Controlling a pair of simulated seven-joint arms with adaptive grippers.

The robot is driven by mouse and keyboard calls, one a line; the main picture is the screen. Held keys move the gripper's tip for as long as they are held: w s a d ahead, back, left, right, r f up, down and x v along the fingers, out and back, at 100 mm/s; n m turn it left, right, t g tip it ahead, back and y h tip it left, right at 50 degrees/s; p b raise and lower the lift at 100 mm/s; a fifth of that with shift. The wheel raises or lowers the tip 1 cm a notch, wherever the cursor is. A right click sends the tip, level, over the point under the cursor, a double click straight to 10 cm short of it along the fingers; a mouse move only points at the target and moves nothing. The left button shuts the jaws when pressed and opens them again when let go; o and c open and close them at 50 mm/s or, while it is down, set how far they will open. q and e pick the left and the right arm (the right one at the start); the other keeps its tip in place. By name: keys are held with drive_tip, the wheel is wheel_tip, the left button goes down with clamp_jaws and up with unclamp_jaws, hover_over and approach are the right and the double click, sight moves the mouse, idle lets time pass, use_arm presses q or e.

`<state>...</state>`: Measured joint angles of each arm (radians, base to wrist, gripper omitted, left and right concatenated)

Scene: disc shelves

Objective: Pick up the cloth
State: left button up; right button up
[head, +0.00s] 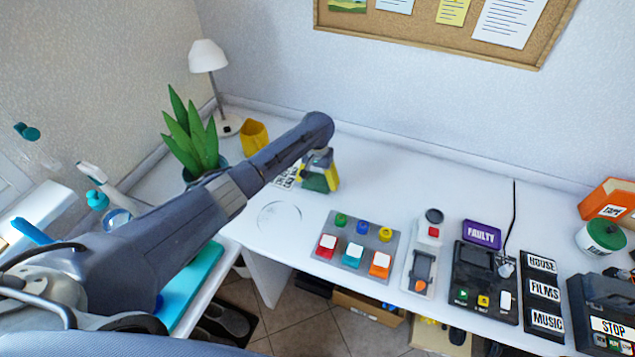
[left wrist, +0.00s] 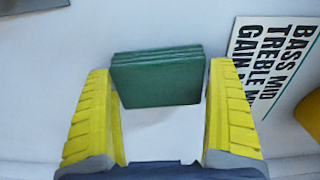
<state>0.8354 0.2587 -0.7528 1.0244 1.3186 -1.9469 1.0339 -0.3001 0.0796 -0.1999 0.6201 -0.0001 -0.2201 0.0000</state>
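A dark green folded cloth (left wrist: 158,80), with stacked layers at its top edge, is on the white desk. It also shows in the head view (head: 315,183), partly covered by my gripper. My left gripper (left wrist: 160,90) is open, its yellow fingers standing left and right of the cloth. In the left wrist view the cloth sits at the far end of the gap between the fingers, and white surface shows nearer. In the head view the left gripper (head: 319,172) is low over the back of the desk. I cannot tell whether either finger touches the cloth. My right gripper is not in view.
A printed card (left wrist: 272,60) lies right of the fingers in the wrist view. A plant (head: 190,135), yellow holder (head: 254,137) and lamp (head: 208,58) stand left. A button panel (head: 357,243) and other devices line the desk to the right. A pinboard hangs behind.

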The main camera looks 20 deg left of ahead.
sight(317, 179)
use_arm(q)
drive_tip(key=c, duration=0.6)
wheel_tip(317, 179, up, 20)
drive_tip(key=shift+r, duration=0.1)
idle(0.6)
drive_tip(key=o, duration=0.5)
drive_tip(key=c, duration=0.5)
